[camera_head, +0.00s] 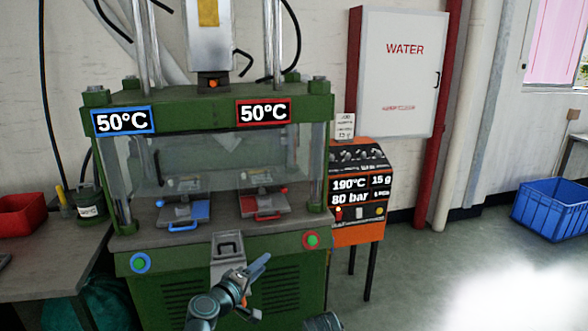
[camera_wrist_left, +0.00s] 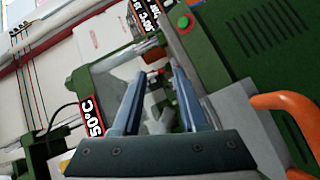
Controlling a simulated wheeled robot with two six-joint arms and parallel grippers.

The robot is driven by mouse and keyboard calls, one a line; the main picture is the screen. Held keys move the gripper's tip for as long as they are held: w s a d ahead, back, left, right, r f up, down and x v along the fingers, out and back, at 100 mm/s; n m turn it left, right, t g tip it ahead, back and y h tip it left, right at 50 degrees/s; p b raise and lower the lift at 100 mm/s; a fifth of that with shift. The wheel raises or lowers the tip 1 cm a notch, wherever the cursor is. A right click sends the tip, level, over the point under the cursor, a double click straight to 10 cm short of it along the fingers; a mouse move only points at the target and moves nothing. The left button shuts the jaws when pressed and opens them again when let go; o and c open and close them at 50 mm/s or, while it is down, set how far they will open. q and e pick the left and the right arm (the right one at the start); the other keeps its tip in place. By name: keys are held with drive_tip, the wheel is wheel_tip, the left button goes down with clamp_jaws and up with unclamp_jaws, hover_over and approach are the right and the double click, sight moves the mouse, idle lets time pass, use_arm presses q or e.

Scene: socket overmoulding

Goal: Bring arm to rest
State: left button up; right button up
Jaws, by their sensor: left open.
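My left gripper (camera_head: 258,266) is in front of the lower middle of the green moulding machine (camera_head: 274,284), by the grey handled panel (camera_head: 227,246). It is open, and no held object shows between its fingers in the left wrist view (camera_wrist_left: 158,95). Behind the machine's clear guard, a mould with a blue handle (camera_head: 183,227) sits on the left. A mould with a red handle (camera_head: 267,217) sits on the right. Part of my other arm (camera_head: 322,322) shows at the bottom edge of the head view, but its gripper does not show.
An orange control unit (camera_head: 355,232) stands right of the machine. A grey table (camera_head: 50,265) with a red bin (camera_head: 22,214) is at the left. A blue crate (camera_head: 550,208) is on the floor at far right. Open floor lies between. A white blur covers the lower right.

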use_arm(q)
drive_tip(key=s+d+f+m+g+p, duration=0.1)
drive_tip(key=s+d+m+g+p, duration=0.8)
drive_tip(key=d, duration=0.3)
drive_tip(key=s+a+r+m+g+y+p, duration=0.1)
drive_tip(key=s+a+m+g+y+p, duration=0.3)
drive_tip(key=s, duration=0.9)
drive_tip(key=a+g+y+p, duration=0.2)
drive_tip(key=y+p, duration=0.1)
drive_tip(key=y, duration=0.1)
drive_tip(key=shift+s+a, duration=0.2)
drive_tip(key=shift+s, duration=0.15)
use_arm(e)
wheel_tip(320, 180, up, 19)
drive_tip(key=shift+f, duration=0.2)
